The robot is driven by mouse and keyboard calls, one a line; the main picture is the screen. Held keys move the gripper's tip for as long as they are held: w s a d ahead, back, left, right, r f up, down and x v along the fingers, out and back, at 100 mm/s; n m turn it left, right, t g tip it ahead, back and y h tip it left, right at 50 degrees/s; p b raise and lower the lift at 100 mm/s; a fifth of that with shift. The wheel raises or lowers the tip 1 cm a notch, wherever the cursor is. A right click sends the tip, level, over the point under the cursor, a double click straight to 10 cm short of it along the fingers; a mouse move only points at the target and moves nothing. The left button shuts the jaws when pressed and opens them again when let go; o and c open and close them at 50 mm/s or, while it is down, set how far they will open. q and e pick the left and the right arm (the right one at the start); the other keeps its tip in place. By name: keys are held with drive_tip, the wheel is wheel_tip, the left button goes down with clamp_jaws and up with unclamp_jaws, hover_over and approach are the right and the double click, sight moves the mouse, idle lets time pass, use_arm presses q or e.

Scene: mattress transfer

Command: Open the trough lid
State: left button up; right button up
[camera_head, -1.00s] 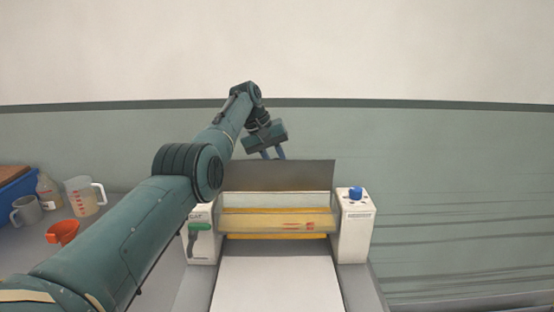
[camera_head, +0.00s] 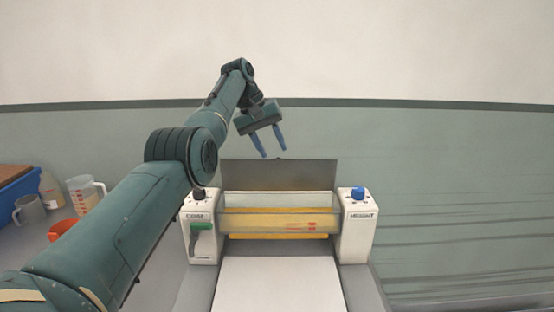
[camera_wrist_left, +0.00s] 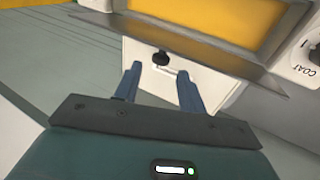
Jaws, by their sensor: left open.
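The trough lid (camera_head: 280,174) is a dark grey panel standing up along the back of the coating machine. In the left wrist view it shows as a grey slab (camera_wrist_left: 215,62). The trough (camera_head: 275,205) in front of it shows a yellow inside, which also shows in the left wrist view (camera_wrist_left: 215,18). My left gripper (camera_head: 273,152) is open and empty, just above the lid's top edge in the head view. In the left wrist view its fingers (camera_wrist_left: 159,72) point toward a small black knob (camera_wrist_left: 160,58). My right gripper is not in view.
A white sheet (camera_head: 278,285) lies in front.

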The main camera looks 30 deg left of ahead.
use_arm(q)
drive_tip(key=p+v, duration=0.2)
drive_tip(key=v, duration=0.5)
drive_tip(key=shift+r, duration=0.3)
drive_tip(key=shift+s+a, duration=0.1)
